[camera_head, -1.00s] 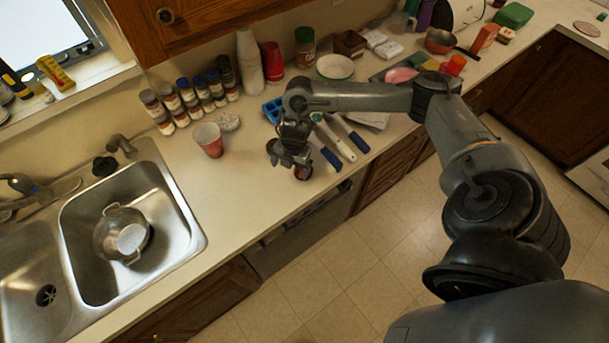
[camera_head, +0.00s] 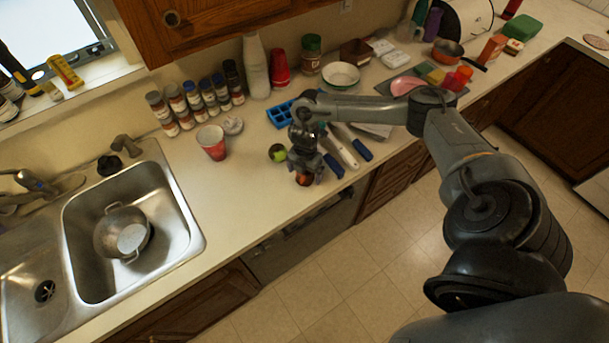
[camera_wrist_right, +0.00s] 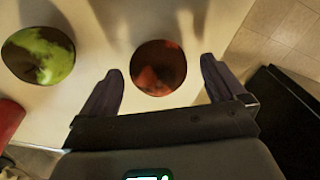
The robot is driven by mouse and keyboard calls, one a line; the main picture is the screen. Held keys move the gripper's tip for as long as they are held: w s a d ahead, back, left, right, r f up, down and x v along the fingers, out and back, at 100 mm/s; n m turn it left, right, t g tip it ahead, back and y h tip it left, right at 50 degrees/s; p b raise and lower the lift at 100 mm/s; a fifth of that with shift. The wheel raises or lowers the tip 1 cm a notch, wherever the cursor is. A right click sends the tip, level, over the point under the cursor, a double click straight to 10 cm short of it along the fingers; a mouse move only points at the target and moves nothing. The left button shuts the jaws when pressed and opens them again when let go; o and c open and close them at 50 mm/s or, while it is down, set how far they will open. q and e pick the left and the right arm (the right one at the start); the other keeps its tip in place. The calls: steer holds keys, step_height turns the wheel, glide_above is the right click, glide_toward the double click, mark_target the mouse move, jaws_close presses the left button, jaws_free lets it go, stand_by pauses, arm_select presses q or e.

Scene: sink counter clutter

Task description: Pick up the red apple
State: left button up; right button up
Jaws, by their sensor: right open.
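The red apple (camera_head: 303,179) sits on the counter near its front edge, partly hidden under my right gripper (camera_head: 306,173) in the head view. In the right wrist view the apple (camera_wrist_right: 158,68) is dark red and lies between the two spread fingers of the right gripper (camera_wrist_right: 160,85), with a gap on both sides. The right gripper is open and points down over the apple. The left gripper is not in view.
A green and dark round fruit (camera_head: 277,152) lies left of the gripper; it also shows in the wrist view (camera_wrist_right: 38,55). A red cup (camera_head: 212,143), blue tray (camera_head: 280,114) and blue-handled utensils (camera_head: 359,149) are nearby. The counter toward the sink (camera_head: 190,240) is clear.

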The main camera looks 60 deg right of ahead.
steer(key=shift+f, duration=1.4)
steer(key=c, duration=1.2)
steer(key=shift+o, duration=0.2)
steer(key=shift+w+r, duration=0.1)
